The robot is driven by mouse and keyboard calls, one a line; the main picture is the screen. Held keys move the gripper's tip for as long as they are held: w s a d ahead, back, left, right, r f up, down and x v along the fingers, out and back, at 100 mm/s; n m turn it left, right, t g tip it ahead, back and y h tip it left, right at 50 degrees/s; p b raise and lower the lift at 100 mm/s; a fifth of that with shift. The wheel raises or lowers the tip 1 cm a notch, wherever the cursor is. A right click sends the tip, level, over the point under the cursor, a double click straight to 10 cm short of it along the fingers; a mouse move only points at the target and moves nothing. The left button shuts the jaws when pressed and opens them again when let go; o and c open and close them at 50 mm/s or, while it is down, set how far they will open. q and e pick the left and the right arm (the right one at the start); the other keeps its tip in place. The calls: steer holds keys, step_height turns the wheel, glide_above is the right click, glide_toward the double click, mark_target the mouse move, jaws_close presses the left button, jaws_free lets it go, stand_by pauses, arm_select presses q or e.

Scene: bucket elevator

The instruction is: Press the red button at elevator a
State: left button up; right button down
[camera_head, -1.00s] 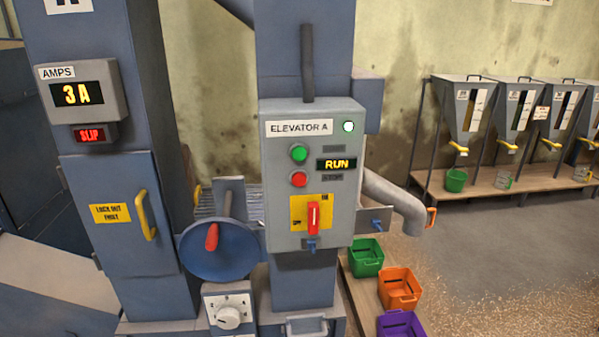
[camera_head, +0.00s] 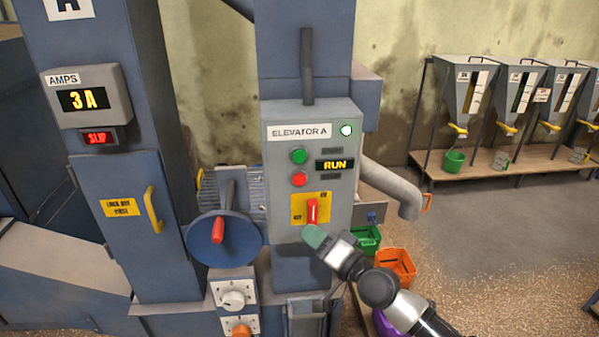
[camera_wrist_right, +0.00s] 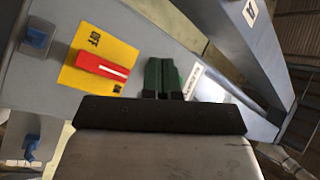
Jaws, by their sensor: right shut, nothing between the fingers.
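The red button (camera_head: 299,179) sits on the grey Elevator A panel (camera_head: 345,210), just below the green button (camera_head: 299,156). Beside the buttons a display (camera_head: 335,165) reads RUN, and a white lamp (camera_head: 346,130) is lit at the upper right. Below is a red switch handle (camera_head: 312,211) on a yellow plate (camera_head: 298,200). My right gripper (camera_head: 313,236) is shut and empty, with its green fingertips below the switch and the red button. In the right wrist view its fingers (camera_wrist_right: 162,76) are together near the yellow plate (camera_wrist_right: 88,50); the red button is hidden there. My left gripper is out of view.
A blue disc with a red-gripped lever (camera_head: 218,230) stands left of the panel, above a white dial (camera_head: 233,300). An orange bin (camera_head: 395,262) and other bins stand on the floor at right. Hoppers (camera_head: 470,85) line the back wall.

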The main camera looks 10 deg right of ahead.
mark_target(299, 180)
steer(key=shift+y, duration=0.9)
steer(key=r, duration=0.2)
steer(key=s+a+r, duration=0.1)
steer(key=r, duration=0.2)
steer(key=shift+s+a+r+p, duration=0.2)
steer(key=shift+s+r+p, duration=0.05)
steer(key=shift+r+p, duration=0.05)
steer(key=w+b, duration=0.3)
steer(key=w, duration=0.1)
steer(key=w+b, duration=0.3)
steer(key=w, duration=0.2)
steer(key=shift+d+b, duration=0.2)
steer(key=shift+b, duration=0.1)
stand_by(0.7)
